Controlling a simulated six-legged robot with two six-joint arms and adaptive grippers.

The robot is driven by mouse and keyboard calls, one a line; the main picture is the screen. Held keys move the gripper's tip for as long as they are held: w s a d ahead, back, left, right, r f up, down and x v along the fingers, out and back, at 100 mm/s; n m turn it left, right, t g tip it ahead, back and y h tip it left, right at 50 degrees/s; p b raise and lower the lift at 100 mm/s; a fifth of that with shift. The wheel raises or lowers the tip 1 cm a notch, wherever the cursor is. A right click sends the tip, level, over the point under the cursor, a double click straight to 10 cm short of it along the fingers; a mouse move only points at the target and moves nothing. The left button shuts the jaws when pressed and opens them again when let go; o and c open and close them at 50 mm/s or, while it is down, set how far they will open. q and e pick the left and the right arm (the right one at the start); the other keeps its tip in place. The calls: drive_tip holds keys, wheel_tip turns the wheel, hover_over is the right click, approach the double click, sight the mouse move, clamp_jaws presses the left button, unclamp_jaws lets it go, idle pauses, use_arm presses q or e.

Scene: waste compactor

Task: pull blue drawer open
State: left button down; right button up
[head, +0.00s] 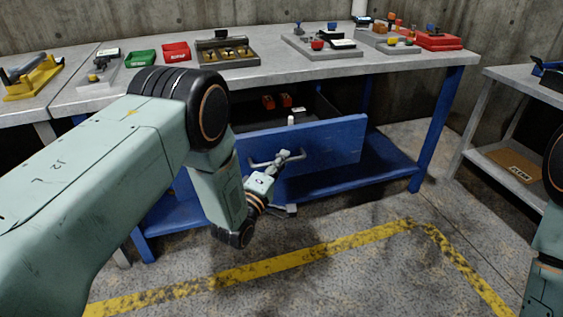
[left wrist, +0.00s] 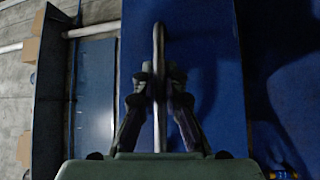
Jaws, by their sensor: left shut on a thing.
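The blue drawer (head: 335,146) hangs under the grey-topped workbench and stands part way out, its dark inside showing behind the front panel. Its thin metal handle (head: 256,163) runs along the front. My left gripper (head: 285,158) is at the handle, in front of the panel. In the left wrist view, the fingers of my left gripper (left wrist: 157,85) are closed around the upright-looking handle bar (left wrist: 158,40), with the blue drawer front (left wrist: 210,60) behind. My arm hides the drawer's left part in the head view. My right gripper is out of view.
Red items (head: 268,102) lie inside the drawer. Trays and tools, including a green bin (head: 140,59) and a red bin (head: 176,51), stand on the workbench (head: 275,72). A blue lower shelf (head: 370,178) lies below. The floor in front is clear, with yellow lines (head: 300,260).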

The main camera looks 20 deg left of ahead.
use_arm(q)
drive_tip(key=shift+w, duration=0.1)
drive_tip(key=c, duration=1.7)
unclamp_jaws()
drive_tip(key=shift+a, duration=0.1)
drive_tip(key=v, duration=1.2)
